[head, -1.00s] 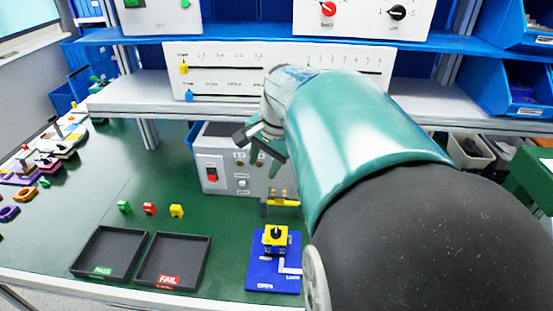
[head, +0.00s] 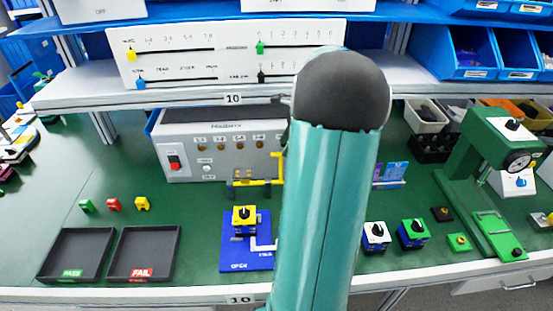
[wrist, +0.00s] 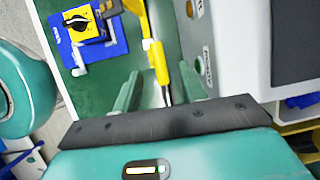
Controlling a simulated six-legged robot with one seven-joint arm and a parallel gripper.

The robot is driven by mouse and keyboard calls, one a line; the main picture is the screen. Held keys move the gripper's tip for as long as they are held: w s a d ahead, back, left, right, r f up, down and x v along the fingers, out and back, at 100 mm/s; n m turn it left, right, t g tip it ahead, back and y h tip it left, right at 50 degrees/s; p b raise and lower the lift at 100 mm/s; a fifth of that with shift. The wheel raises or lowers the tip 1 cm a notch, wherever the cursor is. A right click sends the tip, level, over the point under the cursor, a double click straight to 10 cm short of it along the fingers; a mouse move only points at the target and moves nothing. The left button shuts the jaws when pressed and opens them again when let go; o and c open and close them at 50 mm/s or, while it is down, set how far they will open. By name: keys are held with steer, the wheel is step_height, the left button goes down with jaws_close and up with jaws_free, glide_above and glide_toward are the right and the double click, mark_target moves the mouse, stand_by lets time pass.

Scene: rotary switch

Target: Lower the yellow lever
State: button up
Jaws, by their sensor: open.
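The yellow lever (head: 278,168) stands at the right front of the grey box, its handle pointing up from a yellow bar. My arm partly covers this area in the head view and hides my gripper there. In the wrist view my gripper (wrist: 160,84) is open, with one green finger on each side of the picture's middle. The yellow lever (wrist: 158,60) runs down the picture between the fingers. I cannot tell whether either finger touches it.
A blue fixture (head: 231,258) with a yellow-topped switch block (head: 244,219) sits in front of the lever. The grey box (head: 215,150) stands behind. Black trays (head: 78,279) lie at left. A green press (head: 462,165) stands at right. A white shelf (head: 75,97) runs above.

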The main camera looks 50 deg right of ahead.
steer(key=x, duration=0.7)
steer(key=shift+a+f, duration=0.15)
steer(key=shift+f, duration=0.1)
jaws_close()
